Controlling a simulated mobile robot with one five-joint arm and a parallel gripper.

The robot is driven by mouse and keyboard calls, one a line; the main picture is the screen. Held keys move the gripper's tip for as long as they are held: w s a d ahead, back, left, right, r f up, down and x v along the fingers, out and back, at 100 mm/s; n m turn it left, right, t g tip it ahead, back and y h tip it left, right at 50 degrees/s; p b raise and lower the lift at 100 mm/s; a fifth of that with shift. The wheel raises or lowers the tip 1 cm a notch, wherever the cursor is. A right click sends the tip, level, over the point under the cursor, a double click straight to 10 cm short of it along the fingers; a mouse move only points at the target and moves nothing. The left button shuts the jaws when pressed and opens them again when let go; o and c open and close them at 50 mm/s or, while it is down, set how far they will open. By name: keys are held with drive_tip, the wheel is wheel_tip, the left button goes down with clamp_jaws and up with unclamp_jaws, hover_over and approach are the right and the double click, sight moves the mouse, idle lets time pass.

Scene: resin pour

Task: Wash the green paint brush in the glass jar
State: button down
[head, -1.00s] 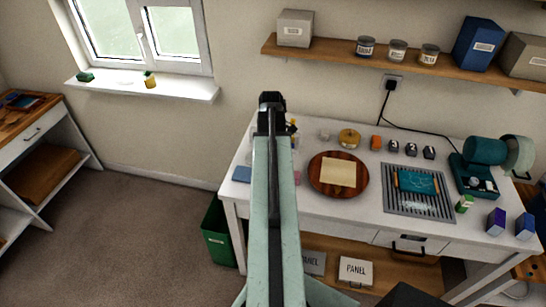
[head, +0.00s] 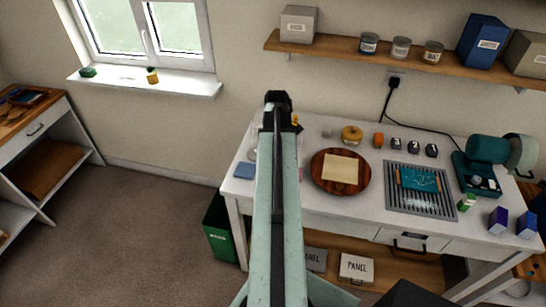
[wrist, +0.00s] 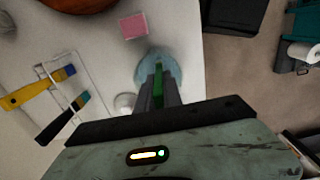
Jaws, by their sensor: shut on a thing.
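My gripper (wrist: 158,92) is shut on the green paint brush (wrist: 158,82), which points away from the wrist camera. A round, pale blue glass jar (wrist: 173,66) shows directly beyond the fingertips in the wrist view, and the brush overlaps it. I cannot tell how deep the brush tip is in the jar. In the head view my gripper (head: 278,98) is at the left part of the white table, and my arm hides the brush and most of what lies behind it.
A pink pad (wrist: 134,25) lies near the jar. A yellow brush (wrist: 25,95) and a black-handled brush (wrist: 60,120) rest on a clear rack, with a small white round thing (wrist: 125,102) close by. A round wooden board (head: 322,183) and a blue pad (head: 244,170) are on the table.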

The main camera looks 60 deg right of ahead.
drive_tip(key=shift+s+d, duration=0.2)
drive_tip(key=shift+d, duration=0.15)
wheel_tip(320, 180, up, 9)
drive_tip(key=w+p, duration=0.1)
drive_tip(key=p, duration=0.7)
drive_tip(key=shift+w+a+f, duration=0.15)
drive_tip(key=shift+a+f, duration=0.05)
idle(0.7)
idle(0.8)
wheel_tip(320, 180, up, 6)
drive_tip(key=p, duration=0.6)
